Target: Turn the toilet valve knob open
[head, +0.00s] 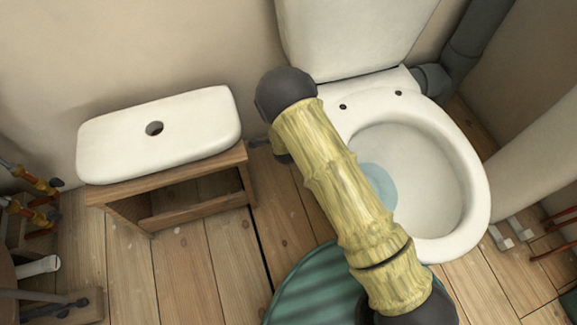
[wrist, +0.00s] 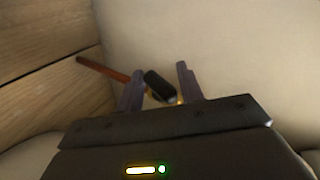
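In the wrist view, the valve knob (wrist: 157,85) is a short black cylinder, tilted, with a paler end low on its right. A copper-red pipe (wrist: 103,69) runs beside it to the upper left, near the wall. My gripper (wrist: 159,70) is open, with one finger on each side of the knob in the picture. Gaps show between the knob and both fingers; how deep the knob sits between them is hard to tell. In the head view, my yellow arm crosses in front of the white toilet (head: 465,180), and I cannot make out the knob or fingers.
A white cistern lid (head: 190,135) lies on a wooden stool (head: 190,208) left of the toilet. Pipes with brass fittings (head: 30,215) stand at the far left. A green round object (head: 305,290) is on the floor. Planks (head: 185,270) are clear before the stool.

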